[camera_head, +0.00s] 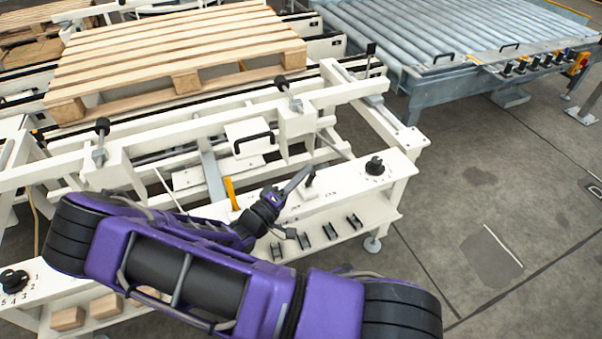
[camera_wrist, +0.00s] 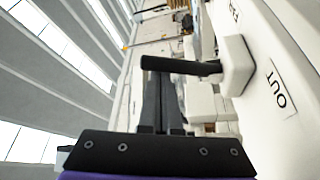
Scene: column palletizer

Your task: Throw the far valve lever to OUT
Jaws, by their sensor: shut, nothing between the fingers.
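The valve lever (camera_wrist: 182,67) has a black handle on a white hub (camera_wrist: 237,66), on a white panel. It lies across the wrist view, pointing left from the hub. The word OUT (camera_wrist: 278,89) is printed on the panel to the right of the hub; a second label above is partly cut off. In the head view the lever (camera_head: 311,175) shows small and dark at the fingertips. My gripper (camera_wrist: 162,80) is shut and empty, its fingers reaching up to the lever handle. I cannot tell whether they touch. My gripper also shows in the head view (camera_head: 307,170).
A black knob (camera_head: 375,165) sits on the panel's right end. Several black clips (camera_head: 331,231) line the lower shelf. A wooden pallet (camera_head: 180,50) lies on the conveyor behind. Open floor (camera_head: 480,200) lies to the right.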

